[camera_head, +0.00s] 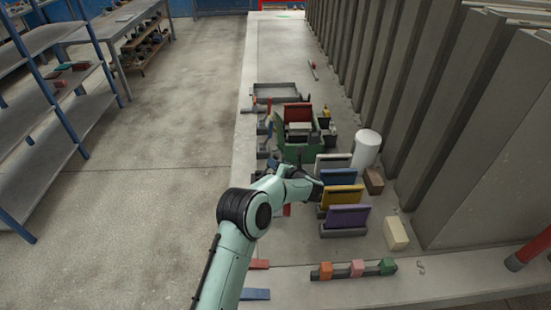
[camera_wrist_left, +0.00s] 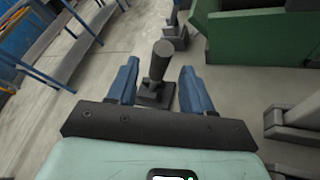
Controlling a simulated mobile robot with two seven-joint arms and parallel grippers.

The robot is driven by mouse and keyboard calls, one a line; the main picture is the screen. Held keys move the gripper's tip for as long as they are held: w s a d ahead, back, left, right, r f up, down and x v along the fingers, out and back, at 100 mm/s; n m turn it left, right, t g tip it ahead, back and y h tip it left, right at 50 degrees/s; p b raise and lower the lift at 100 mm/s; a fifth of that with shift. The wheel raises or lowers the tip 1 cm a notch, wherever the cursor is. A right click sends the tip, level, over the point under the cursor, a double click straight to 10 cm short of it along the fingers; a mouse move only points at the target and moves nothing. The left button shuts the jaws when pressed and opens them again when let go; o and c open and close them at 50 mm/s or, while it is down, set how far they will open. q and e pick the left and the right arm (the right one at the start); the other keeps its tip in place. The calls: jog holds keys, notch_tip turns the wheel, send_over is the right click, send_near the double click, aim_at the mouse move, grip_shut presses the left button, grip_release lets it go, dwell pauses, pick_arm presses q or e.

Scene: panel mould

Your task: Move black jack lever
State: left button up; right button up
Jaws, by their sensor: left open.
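The black jack lever (camera_wrist_left: 165,60) shows in the left wrist view as a dark upright handle on a small dark base. My left gripper (camera_wrist_left: 158,78) is open, with one blue finger on each side of the lever. I cannot tell whether either finger touches it. In the head view my left gripper (camera_head: 275,170) is low over the bench, just in front of the green box. The lever cannot be made out clearly there. My right gripper is not in view.
The green box (camera_head: 283,147) stands close beyond the gripper. Coloured panels, including a purple one (camera_head: 348,217), stand in a row to the right. A white cylinder (camera_head: 367,148) stands behind them. Grey walls line the right; open floor (camera_head: 160,130) lies left.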

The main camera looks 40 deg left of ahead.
pick_arm(q)
jog(key=x, duration=0.3)
jog(key=shift+p, duration=0.35)
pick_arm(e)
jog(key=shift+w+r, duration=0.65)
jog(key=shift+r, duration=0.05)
pick_arm(q)
jog(key=shift+d, duration=0.1)
